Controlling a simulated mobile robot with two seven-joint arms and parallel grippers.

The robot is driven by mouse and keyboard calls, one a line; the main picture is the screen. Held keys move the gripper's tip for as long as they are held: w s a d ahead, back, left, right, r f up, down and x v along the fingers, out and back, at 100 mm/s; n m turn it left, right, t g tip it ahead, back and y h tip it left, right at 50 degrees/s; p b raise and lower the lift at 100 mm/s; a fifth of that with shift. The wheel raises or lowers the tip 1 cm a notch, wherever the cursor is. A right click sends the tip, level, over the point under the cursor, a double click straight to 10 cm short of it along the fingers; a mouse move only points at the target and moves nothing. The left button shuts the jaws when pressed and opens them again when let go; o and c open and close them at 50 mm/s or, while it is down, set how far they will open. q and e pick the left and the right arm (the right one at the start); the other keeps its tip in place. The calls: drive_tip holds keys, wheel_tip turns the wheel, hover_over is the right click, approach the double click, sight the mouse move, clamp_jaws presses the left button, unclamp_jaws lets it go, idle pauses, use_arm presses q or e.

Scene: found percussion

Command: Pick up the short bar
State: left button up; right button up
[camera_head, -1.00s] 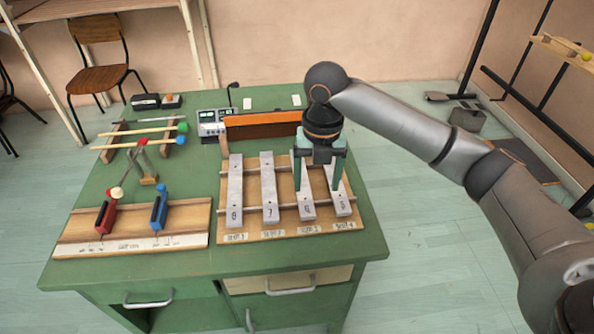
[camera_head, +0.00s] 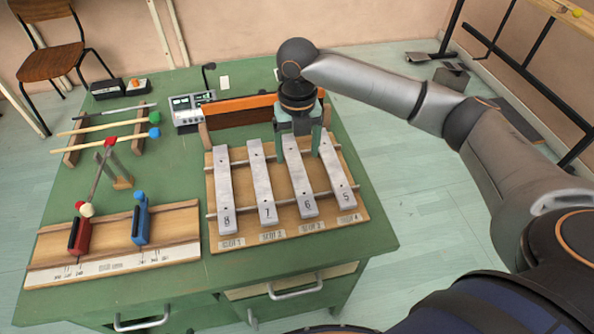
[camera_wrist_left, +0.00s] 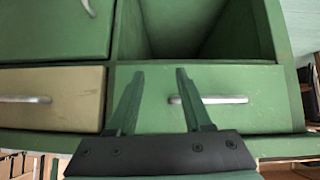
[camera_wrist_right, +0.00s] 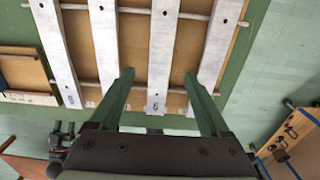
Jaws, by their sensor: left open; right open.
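Several pale metal bars lie side by side across two rails on a wooden frame (camera_head: 240,244): bar 8 (camera_head: 223,185), bar 7 (camera_head: 261,180), bar 6 (camera_head: 300,180) and bar 5 (camera_head: 337,172). Bar 5 at the right looks the shortest, though the differences are small. My right gripper (camera_head: 298,150) is open and empty at the far end of bar 6, with a finger on each side of it. The right wrist view shows bar 6 (camera_wrist_right: 163,50) between the open fingers (camera_wrist_right: 160,73); contact is unclear. My left gripper (camera_wrist_left: 155,75) is open and empty, facing the cabinet front.
A grey device (camera_head: 190,112), a mallet rack (camera_head: 75,146) and a board with red and blue clamps (camera_head: 175,228) occupy the left. The green table is clear right of the frame.

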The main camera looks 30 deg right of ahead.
sight(298, 172)
drive_tip(key=f, duration=0.5)
drive_tip(key=shift+s+f+b, duration=0.2)
drive_tip(key=shift+b, duration=0.1)
clamp_jaws()
idle(0.4)
drive_tip(key=shift+r, duration=0.1)
